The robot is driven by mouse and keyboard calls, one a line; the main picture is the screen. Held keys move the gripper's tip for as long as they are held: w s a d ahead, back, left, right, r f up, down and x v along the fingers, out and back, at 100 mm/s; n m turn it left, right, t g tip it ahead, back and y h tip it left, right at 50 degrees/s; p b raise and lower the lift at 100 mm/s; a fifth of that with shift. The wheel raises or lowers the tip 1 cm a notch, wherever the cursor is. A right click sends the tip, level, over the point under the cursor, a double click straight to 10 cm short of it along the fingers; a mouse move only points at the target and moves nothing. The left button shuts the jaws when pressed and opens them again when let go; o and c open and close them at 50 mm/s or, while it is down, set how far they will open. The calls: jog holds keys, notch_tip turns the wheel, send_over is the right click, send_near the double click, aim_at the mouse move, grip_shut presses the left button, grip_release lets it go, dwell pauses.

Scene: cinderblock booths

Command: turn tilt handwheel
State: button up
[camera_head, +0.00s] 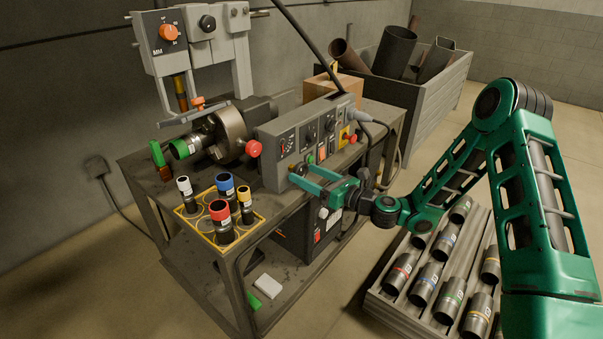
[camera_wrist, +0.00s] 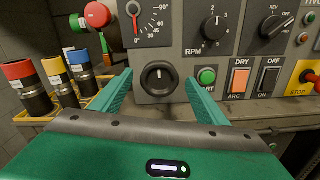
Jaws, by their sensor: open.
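The tilt handwheel is most likely the round black knob (camera_wrist: 158,78) below the 0–90° scale (camera_wrist: 152,22) on the grey control panel, in the wrist view. Its light pointer mark stands about upright. My gripper (camera_wrist: 159,76) is open, with one green finger on each side of the knob in the picture; I cannot tell whether either touches it. In the head view my gripper (camera_head: 300,170) is at the lower left end of the control panel (camera_head: 283,128), and its fingers largely hide the knob there.
A green START button (camera_wrist: 207,76) is close by the right finger, with DRY and OFF rocker switches beyond it. A red ball knob (camera_wrist: 97,15) is at upper left. Capped cylinders stand in a yellow rack (camera_head: 213,237). A crate of labelled cylinders (camera_head: 385,309) is on the floor.

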aim_at(303, 172)
jog(key=shift+x, duration=1.6)
jog(key=c, duration=1)
jog(key=shift+c, duration=0.2)
